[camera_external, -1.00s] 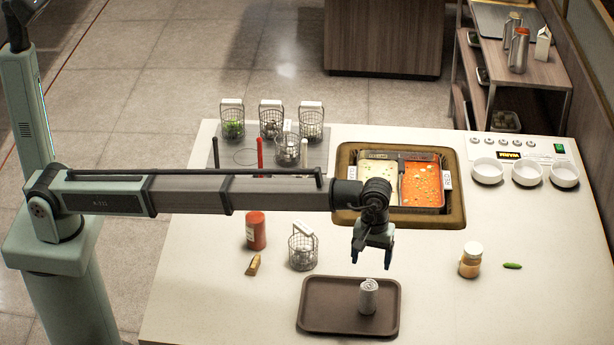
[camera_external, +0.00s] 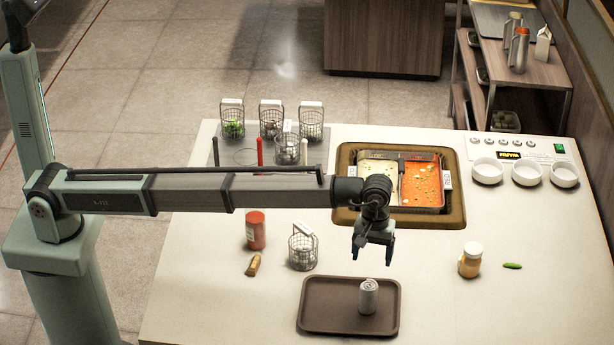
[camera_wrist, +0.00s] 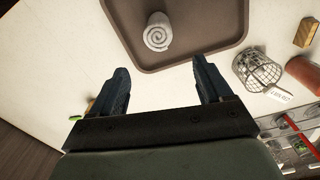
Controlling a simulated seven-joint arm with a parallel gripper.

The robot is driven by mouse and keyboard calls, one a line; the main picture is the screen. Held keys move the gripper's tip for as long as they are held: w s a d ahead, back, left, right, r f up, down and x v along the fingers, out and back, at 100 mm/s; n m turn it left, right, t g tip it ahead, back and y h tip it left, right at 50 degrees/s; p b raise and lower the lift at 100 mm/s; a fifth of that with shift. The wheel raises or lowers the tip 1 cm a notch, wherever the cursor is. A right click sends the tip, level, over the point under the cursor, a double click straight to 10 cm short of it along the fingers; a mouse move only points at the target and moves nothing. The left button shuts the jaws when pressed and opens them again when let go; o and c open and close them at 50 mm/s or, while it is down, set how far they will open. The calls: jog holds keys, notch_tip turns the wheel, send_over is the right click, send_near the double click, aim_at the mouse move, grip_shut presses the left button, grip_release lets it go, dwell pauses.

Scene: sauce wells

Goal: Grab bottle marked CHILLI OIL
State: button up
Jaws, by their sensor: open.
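A red bottle (camera_external: 256,231) stands upright on the counter left of the wire basket. It also shows at the right edge of the wrist view (camera_wrist: 304,74). A small jar (camera_external: 469,263) with tan contents and a pale lid stands on the right part of the counter. I cannot read a CHILLI OIL label on either one. My gripper (camera_external: 373,252) is open and empty above the counter, just behind the brown tray, between the red bottle and the jar. Both its fingers (camera_wrist: 162,70) show in the wrist view with nothing between them.
The brown tray (camera_external: 325,318) carries a rolled white towel (camera_external: 368,297). A wire basket (camera_external: 302,250) and a brown block (camera_external: 253,265) are near the red bottle. A green pepper (camera_external: 512,266) lies by the jar. Sauce wells (camera_external: 424,186) lie behind my arm. The front right counter is clear.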

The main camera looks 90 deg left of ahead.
jog(key=s+a+r+n+t, duration=0.1)
jog(key=s+a+r, duration=0.5)
jog(key=a, duration=0.3)
jog(key=s+a+r+n+t, duration=0.1)
jog(key=s+a+r, duration=0.45)
jog(key=a, duration=0.35)
jog(key=m+y, duration=0.1)
jog(key=m, duration=0.1)
send_over(255, 219)
jog(key=a, duration=0.1)
jog(key=s+f+m+g, duration=0.1)
jog(key=m, duration=0.3)
jog(key=shift+y, duration=0.3)
jog(key=shift+w+a+f, duration=0.15)
jog(key=shift+a+f, duration=0.2)
jog(key=shift+f, duration=1.95)
jog(key=shift+w+a+f, duration=0.1)
jog(key=shift+a+f, duration=0.25)
jog(key=shift+f, duration=1.95)
jog(key=shift+w+a+f, duration=0.15)
jog(key=shift+a+f, duration=0.2)
jog(key=shift+f, duration=1.95)
jog(key=shift+c, duration=0.4)
grip_shut()
